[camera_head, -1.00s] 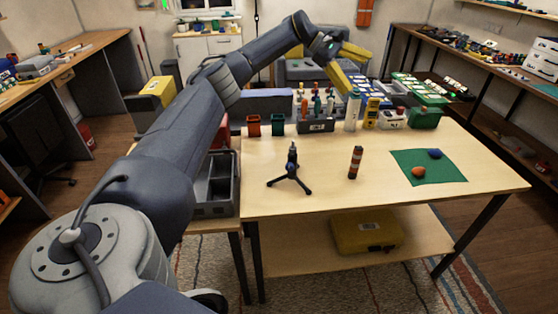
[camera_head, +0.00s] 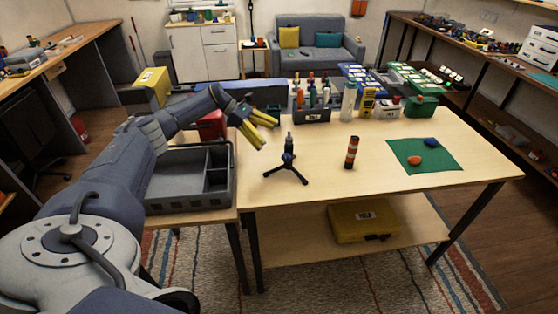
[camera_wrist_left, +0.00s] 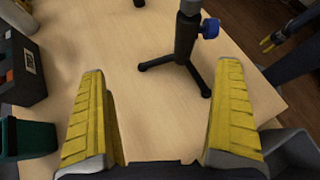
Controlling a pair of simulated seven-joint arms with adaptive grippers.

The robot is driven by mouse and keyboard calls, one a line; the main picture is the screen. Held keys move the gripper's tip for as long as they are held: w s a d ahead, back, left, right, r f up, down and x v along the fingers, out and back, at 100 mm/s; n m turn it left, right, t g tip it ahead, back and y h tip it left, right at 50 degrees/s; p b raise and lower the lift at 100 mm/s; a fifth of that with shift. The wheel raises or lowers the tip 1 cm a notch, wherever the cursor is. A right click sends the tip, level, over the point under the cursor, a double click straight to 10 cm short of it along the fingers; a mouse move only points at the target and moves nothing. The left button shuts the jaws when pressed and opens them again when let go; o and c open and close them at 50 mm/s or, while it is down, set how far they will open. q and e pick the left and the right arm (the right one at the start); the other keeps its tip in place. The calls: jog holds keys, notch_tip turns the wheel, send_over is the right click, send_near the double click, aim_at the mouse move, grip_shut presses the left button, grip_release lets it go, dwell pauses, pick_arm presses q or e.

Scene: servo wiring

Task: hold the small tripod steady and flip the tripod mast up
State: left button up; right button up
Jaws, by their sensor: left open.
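The small black tripod (camera_head: 288,157) stands on the table with its legs spread and a dark upright post. In the left wrist view the tripod (camera_wrist_left: 186,42) shows its post, a blue knob and its feet; its top is cut off. My left gripper (camera_head: 269,134) is open and empty, in the air to the left of the tripod. In the left wrist view its yellow fingers (camera_wrist_left: 158,110) are wide apart, with the tripod beyond them and not touched. My right gripper (camera_wrist_left: 275,40) shows small at the upper right of that view; its opening is unclear.
A striped cylinder (camera_head: 351,152) stands right of the tripod. A green mat (camera_head: 440,163) holds an orange and a blue piece. A tool holder (camera_head: 312,116) and bins line the back edge. A grey tray (camera_head: 190,202) sits at left. The table front is clear.

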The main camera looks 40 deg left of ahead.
aim_at(288, 166)
pick_arm(q)
jog(key=s+f, duration=0.2)
jog(key=f, duration=0.1)
jog(key=shift+h, duration=0.3)
jog(key=shift+s+d+f, duration=0.15)
jog(key=shift+d+f, duration=0.05)
jog(key=shift+f, duration=0.15)
jog(key=shift+x, duration=4.8)
jog(key=c, duration=2)
jog(key=shift+o, duration=0.2)
